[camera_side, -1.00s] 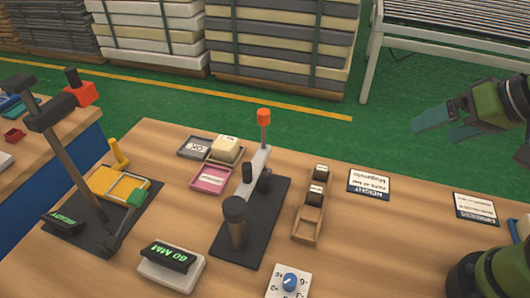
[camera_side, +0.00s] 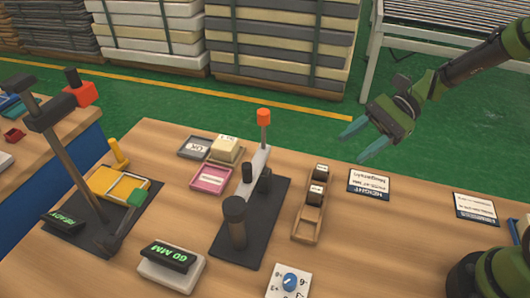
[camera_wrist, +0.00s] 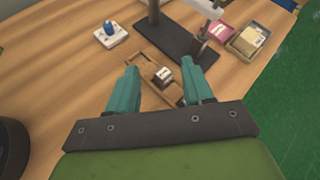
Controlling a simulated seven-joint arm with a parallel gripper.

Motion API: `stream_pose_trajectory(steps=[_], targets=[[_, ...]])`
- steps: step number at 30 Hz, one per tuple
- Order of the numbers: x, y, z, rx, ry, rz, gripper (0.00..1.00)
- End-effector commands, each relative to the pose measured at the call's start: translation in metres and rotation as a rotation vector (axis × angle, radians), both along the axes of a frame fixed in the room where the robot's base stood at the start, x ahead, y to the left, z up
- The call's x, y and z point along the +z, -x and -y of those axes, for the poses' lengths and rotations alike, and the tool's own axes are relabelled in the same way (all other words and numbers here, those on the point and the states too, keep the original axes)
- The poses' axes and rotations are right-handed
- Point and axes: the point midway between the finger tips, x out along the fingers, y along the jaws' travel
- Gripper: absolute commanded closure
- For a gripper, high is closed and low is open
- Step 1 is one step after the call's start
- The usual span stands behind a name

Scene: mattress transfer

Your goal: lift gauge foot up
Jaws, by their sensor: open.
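The gauge stands near the middle of the bench on a dark base plate (camera_side: 238,250). It has a thick dark post (camera_side: 237,222), a pale grey lever arm (camera_side: 256,167) and an orange-red knob (camera_side: 264,114) on an upright rod at the back. I cannot clearly tell which part is the foot; a small dark cylinder (camera_side: 248,172) sits at the arm. My gripper (camera_side: 354,145) is open and empty, in the air right of the gauge and apart from it. In the wrist view, the gauge's base plate (camera_wrist: 172,38) lies beyond my open fingers (camera_wrist: 165,68).
A wooden tray (camera_side: 304,233) with small black-and-white blocks lies between gauge and height card (camera_side: 369,185). Left of the gauge are a pink tray (camera_side: 210,181), a cream block (camera_side: 225,150) and a yellow fixture (camera_side: 118,185). A display (camera_side: 169,258) and blue-knobbed dial (camera_side: 289,282) stand in front.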

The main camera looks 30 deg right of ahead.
Motion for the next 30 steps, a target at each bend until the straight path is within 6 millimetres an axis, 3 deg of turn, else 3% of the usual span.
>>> stream_pose_trajectory(steps=[4,7,10,16,30], targets=[[0.013,-0.044,-0.004,-0.158,-0.298,-0.141,0.49],[0.038,-0.064,-0.005,-0.211,-0.439,-0.164,0.49],[0.052,-0.07,-0.006,-0.23,-0.499,-0.172,0.49],[0.054,-0.072,-0.026,-0.226,-0.508,-0.178,0.49],[0.054,-0.091,-0.125,-0.224,-0.505,-0.179,0.49]])
